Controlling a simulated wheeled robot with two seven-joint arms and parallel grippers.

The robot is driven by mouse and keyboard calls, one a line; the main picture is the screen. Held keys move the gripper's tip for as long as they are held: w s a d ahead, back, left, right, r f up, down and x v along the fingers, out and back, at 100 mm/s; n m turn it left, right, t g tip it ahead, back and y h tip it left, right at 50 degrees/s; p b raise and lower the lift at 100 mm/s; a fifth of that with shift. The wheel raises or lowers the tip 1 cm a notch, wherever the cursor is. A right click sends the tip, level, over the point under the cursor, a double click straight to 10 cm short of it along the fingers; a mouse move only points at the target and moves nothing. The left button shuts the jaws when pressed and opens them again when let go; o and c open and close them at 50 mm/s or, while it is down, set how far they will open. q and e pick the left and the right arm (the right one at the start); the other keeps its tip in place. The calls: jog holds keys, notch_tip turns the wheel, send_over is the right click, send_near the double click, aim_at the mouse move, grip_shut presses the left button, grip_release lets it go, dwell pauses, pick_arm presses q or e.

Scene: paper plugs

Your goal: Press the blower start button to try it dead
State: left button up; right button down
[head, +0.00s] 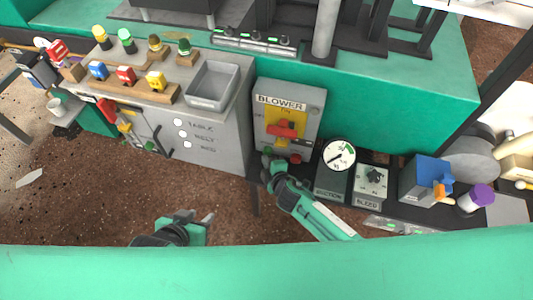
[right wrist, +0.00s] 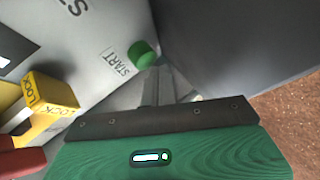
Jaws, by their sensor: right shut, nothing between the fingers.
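The grey blower panel (head: 310,104) stands in the middle of the head view, with a yellow plate and a red handle (head: 284,130) on its front. The green start button (right wrist: 143,54) shows beside its START label in the right wrist view. My right gripper (right wrist: 156,78) is shut and empty, its fingertips close to the button; I cannot tell whether they touch. In the head view the right gripper (head: 267,157) is at the panel's lower left and hides the button. My left gripper (head: 198,217) is open and empty, low and left of the panel.
A yellow lock piece (right wrist: 50,94) sits on the panel near the button. A red knob (head: 295,158) is at the panel's lower right. A round gauge (head: 339,154) and a bleed box (head: 370,182) stand to the right. A grey tray (head: 213,86) is at left.

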jog(key=shift+w+d, duration=0.2)
jog(key=shift+w, duration=0.3)
dwell(0.4)
jog(key=shift+s+a, duration=0.1)
jog(key=shift+s, duration=0.05)
jog(key=shift+s+a, duration=0.2)
jog(key=shift+s, duration=0.55)
jog(key=shift+s+a, duration=0.25)
jog(key=shift+s, duration=0.55)
jog(key=shift+s+a, duration=0.3)
jog(key=shift+s, duration=0.5)
jog(key=shift+s+a, duration=0.25)
jog(key=shift+s, duration=0.55)
